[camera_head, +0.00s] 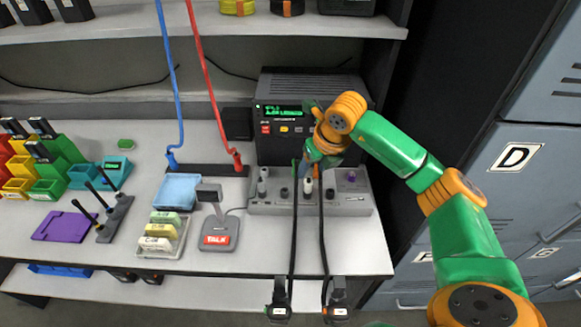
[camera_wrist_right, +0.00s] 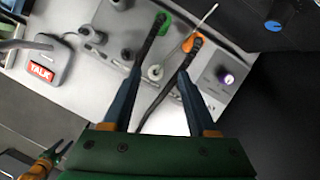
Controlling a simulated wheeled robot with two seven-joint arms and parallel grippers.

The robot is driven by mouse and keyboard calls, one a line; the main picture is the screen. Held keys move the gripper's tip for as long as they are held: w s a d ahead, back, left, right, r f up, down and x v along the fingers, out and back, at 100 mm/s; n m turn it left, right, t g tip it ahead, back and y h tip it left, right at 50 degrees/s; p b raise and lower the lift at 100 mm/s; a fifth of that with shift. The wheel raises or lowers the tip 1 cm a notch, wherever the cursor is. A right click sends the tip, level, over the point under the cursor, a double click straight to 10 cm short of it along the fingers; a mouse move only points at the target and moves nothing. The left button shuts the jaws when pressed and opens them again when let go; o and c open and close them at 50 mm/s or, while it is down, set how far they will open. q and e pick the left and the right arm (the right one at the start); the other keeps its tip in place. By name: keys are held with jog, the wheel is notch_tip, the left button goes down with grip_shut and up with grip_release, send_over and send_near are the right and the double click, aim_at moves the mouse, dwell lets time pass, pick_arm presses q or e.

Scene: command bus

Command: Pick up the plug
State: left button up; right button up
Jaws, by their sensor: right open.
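My right gripper (camera_head: 308,165) is over the grey socket panel (camera_head: 357,208) in the head view. In the right wrist view its two blue fingers (camera_wrist_right: 161,78) are apart, with nothing held between them. Two black cables rise to the panel there, one to a green-collared plug (camera_wrist_right: 163,22) and one to an orange-collared plug (camera_wrist_right: 193,42). Both plugs lie beyond the fingertips. The orange one's cable passes between the fingers. A white knob or jack (camera_wrist_right: 154,72) is near the tips. I cannot tell which plug is meant.
A black radio unit (camera_head: 312,92) stands behind the panel. A blue plug (camera_head: 171,161) and a red plug (camera_head: 237,160) stand on a black strip at left. A TALK pedestal (camera_head: 217,232) is left of the panel. Grey lockers (camera_head: 520,190) stand at right.

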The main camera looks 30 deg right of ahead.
aim_at(310, 182)
jog(key=f, duration=0.1)
jog(key=f+p, duration=0.1)
jog(key=s+f+p, duration=0.1)
jog(key=shift+a+f, duration=0.2)
jog(key=shift+a, duration=0.1)
jog(key=shift+x, duration=1.15)
jog(key=shift+w+f, duration=0.15)
jog(key=shift+w, duration=0.35)
jog(key=shift+c, duration=0.2)
jog(key=shift+s+r, duration=0.2)
jog(key=shift+s, duration=0.05)
jog(key=c, duration=0.7)
grip_shut()
pick_arm(q)
jog(key=shift+s+r, duration=1)
jog(key=shift+r, duration=0.25)
pick_arm(e)
jog(key=shift+w, duration=0.1)
